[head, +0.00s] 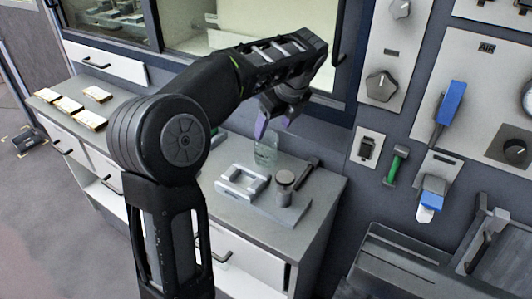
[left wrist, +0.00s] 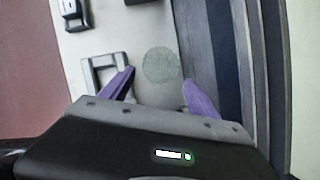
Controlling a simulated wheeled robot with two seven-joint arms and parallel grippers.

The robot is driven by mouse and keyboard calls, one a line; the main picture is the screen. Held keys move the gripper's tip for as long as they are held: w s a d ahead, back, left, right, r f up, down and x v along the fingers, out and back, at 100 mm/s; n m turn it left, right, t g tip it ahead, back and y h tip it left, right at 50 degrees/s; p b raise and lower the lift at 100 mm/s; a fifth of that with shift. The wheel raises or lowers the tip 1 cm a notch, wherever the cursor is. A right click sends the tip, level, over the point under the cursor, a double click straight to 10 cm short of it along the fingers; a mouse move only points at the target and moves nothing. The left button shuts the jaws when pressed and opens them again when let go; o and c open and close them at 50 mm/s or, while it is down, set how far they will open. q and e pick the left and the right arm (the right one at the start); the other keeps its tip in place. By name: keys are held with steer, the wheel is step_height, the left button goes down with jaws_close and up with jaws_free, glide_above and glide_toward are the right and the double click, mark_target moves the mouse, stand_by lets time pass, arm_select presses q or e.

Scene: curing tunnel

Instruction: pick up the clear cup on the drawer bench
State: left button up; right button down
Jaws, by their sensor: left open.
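The clear cup (head: 265,152) stands upright on the grey top of the drawer bench (head: 323,186), near its back edge. In the left wrist view it shows from above as a pale round shape (left wrist: 161,65). My left gripper (head: 273,127) is open, with purple fingers pointing down just above the cup. In the left wrist view the cup lies between and beyond the two fingertips (left wrist: 158,85), with nothing held. My right gripper is not in these views.
A light metal bracket-like fixture (head: 241,184) lies close to the cup. A small cylinder on a grey plate (head: 284,184) and a dark handle (head: 306,173) are to its right. Several small tiles (head: 66,103) lie at the bench's left end. A control panel (head: 468,100) is at the right.

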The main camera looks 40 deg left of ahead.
mark_target(268, 140)
arm_select(q)
steer(key=shift+x, duration=3.5)
steer(key=shift+a, duration=0.1)
steer(key=p+x, duration=0.1)
steer(key=x, duration=0.4)
steer(key=shift+f, duration=0.1)
steer(key=shift+c, duration=0.4)
steer(key=c, duration=1)
steer(key=shift+w, duration=0.1)
